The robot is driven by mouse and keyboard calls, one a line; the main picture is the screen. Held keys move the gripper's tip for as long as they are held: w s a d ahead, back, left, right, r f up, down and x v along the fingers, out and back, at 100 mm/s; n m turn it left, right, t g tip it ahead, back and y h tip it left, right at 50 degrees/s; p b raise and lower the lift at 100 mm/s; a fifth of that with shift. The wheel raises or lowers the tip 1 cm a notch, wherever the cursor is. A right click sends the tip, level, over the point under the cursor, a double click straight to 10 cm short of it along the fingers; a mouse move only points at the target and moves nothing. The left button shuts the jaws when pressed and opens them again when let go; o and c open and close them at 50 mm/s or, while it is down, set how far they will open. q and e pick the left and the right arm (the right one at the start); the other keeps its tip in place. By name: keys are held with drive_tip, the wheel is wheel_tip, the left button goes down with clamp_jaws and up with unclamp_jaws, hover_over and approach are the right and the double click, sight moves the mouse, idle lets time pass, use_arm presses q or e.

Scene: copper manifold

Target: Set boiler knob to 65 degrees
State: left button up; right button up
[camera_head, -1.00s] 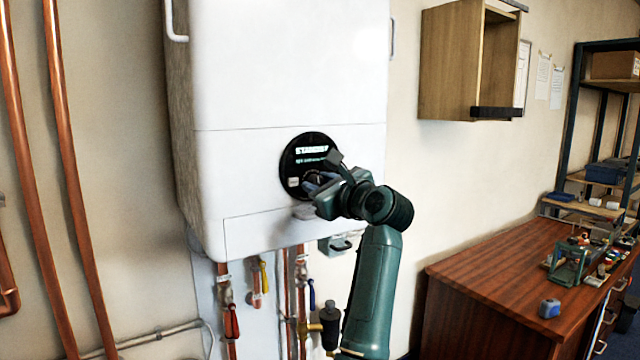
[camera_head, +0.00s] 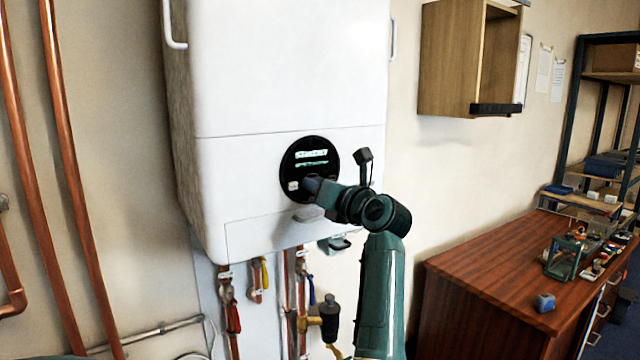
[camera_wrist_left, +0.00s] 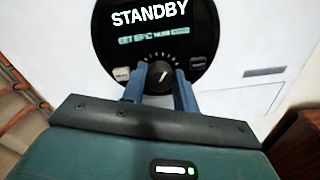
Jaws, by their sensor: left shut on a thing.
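The boiler's round black control panel (camera_head: 300,158) is on the lower front of the white boiler (camera_head: 285,75). In the left wrist view its display (camera_wrist_left: 150,18) reads STANDBY, with a smaller, hard-to-read line below. The dark knob (camera_wrist_left: 159,78) sits under the display inside an arc of small marks, its pale pointer tilted a little right of upright. My left gripper (camera_head: 313,186) is at the panel's lower part. Its two blue fingers (camera_wrist_left: 160,84) stand either side of the knob, shut on it. In the head view the fingers mostly hide the knob.
Copper pipes (camera_head: 66,150) run up the wall at the left. Valves with coloured handles (camera_head: 232,315) hang below the boiler. An open wooden cabinet (camera_head: 450,62) is on the wall at right, above a wooden bench (camera_head: 490,285) with small items.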

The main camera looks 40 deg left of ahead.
use_arm(q)
drive_tip(key=shift+m, duration=0.3)
drive_tip(key=o, duration=0.7)
drive_tip(key=shift+d, duration=0.1)
